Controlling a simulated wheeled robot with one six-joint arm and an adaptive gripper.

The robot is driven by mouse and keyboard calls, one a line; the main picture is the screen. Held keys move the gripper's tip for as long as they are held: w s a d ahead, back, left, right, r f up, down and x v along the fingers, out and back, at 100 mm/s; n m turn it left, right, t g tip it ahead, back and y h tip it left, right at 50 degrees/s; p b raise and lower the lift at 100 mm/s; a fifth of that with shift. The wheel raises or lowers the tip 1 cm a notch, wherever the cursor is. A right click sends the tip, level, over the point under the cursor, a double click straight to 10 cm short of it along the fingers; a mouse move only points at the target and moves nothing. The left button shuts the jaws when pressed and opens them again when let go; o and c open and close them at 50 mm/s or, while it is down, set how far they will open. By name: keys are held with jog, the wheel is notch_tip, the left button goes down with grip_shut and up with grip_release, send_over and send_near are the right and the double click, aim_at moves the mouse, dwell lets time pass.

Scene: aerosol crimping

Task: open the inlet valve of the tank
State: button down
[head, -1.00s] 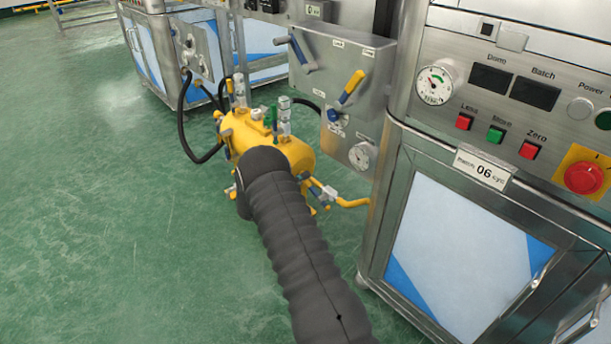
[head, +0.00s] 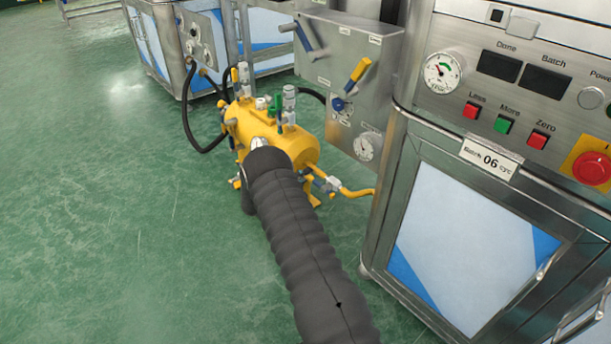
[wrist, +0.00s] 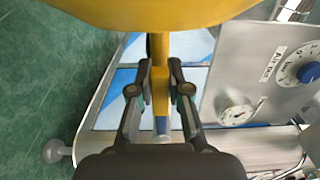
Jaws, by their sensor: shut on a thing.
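The yellow tank (head: 265,140) stands low on the floor left of the steel panel, with several small valves and fittings on it. In the wrist view its yellow underside or flank (wrist: 150,12) fills the top. My gripper (wrist: 160,72) is shut on a narrow yellow lever (wrist: 160,88), one finger on each side of it. A grey-blue end piece shows below the lever, between the fingers. I cannot tell from the lever alone whether the valve is open. In the head view my dark sleeved arm hides the gripper and the near part of the tank.
A steel panel (head: 340,70) with two levers and a gauge (head: 367,147) stands right of the tank. The control cabinet (head: 460,240) is close on the right. A black hose (head: 188,115) loops behind the tank. The green floor at left is clear.

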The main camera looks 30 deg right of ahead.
jog(key=shift+f, duration=0.15)
jog(key=c, duration=1.1)
grip_release()
jog(key=v, duration=1.2)
